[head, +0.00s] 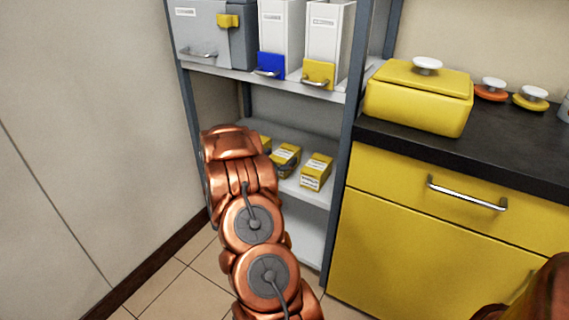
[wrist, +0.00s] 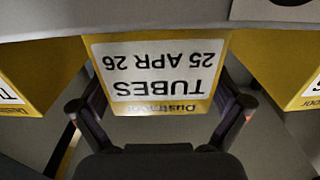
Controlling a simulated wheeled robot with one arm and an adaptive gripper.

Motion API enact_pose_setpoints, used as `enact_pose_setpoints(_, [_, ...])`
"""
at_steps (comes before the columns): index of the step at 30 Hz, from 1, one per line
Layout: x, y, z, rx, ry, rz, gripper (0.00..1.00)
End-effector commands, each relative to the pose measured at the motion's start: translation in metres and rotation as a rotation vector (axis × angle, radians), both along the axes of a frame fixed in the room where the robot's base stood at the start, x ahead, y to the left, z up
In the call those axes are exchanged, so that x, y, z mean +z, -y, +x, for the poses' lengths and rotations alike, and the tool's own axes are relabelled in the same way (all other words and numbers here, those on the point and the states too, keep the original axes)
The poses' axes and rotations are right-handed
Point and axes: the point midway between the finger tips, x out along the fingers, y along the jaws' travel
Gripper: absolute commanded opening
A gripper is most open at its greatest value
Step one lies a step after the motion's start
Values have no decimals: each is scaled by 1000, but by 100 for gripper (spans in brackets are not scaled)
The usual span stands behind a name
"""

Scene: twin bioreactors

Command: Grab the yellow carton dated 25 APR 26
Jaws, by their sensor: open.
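The yellow carton (wrist: 160,50) has a white label reading TUBES, 25 APR 26, upside down in the wrist view. My gripper (wrist: 161,106) is open, with one finger at each side of this carton's near end. I cannot tell whether the fingers touch it. In the head view, my arm hides most of the gripper. Several yellow cartons stand in a row on the middle shelf there; the middle one (head: 285,160) seems to be the one at my gripper.
Neighbouring yellow cartons stand close on the left (wrist: 35,75) and right (wrist: 275,65) in the wrist view. The upper shelf (head: 250,78) holds box files above. A grey rack post (head: 345,165) and a yellow cabinet (head: 400,235) stand to the right.

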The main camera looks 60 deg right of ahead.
Motion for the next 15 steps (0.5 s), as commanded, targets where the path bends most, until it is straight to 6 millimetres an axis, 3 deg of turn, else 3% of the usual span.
enact_pose_setpoints(4, [0, 14, 0, -2, 3, -4, 100])
enact_pose_setpoints(13, [1, 16, 1, 0, 2, -2, 100])
enact_pose_setpoints(15, [1, 16, 1, 0, 2, -2, 94])
